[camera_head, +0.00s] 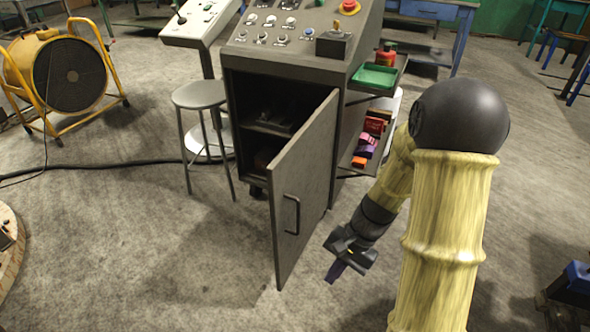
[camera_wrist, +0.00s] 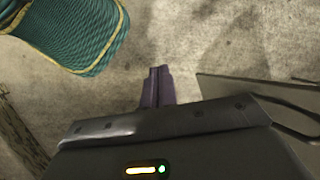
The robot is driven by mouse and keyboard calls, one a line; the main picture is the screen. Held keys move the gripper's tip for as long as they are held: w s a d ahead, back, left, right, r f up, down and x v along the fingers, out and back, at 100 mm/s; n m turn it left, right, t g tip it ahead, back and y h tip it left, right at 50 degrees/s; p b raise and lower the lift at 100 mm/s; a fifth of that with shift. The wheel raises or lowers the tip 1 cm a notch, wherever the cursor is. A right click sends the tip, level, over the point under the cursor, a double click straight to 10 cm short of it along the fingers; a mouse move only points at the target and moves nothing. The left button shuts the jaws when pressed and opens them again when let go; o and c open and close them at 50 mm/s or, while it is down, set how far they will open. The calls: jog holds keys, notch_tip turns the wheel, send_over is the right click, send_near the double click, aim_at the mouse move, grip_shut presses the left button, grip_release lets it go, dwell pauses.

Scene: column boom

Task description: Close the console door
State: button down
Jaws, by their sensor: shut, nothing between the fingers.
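The console (camera_head: 290,50) is a dark grey cabinet with a sloped panel of knobs and a red button. Its door (camera_head: 308,180) stands wide open, swung out toward me, hinged on the cabinet's right side.
A stool (camera_head: 200,97) stands left of the cabinet, near a yellow fan (camera_head: 70,72) and a cable on the floor. Side shelves (camera_head: 375,85) hold a green tray and several small boxes. A teal woven object (camera_wrist: 85,40) shows in the wrist view. Floor left of the door is clear.

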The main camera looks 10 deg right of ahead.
aim_at(284, 181)
jog(key=w+d+r+m+t+y+p, duration=0.2)
jog(key=w+r+m+t+y+p, duration=0.1)
jog(key=w+m+t+y+p, duration=0.2)
jog(key=w+d+r+m+t+y+p, duration=0.3)
jog(key=w+r+m+t+y+p, duration=0.1)
jog(key=w+m+p, duration=0.6)
jog(key=m+t+y, duration=0.1)
jog(key=t, duration=0.1)
jog(key=shift+w+r+m+t, duration=0.25)
jog(key=shift+m+t, duration=0.05)
jog(key=x, duration=1.3)
jog(key=shift+r, duration=0.15)
jog(key=shift+w+a, duration=0.3)
jog(key=shift+a, duration=0.15)
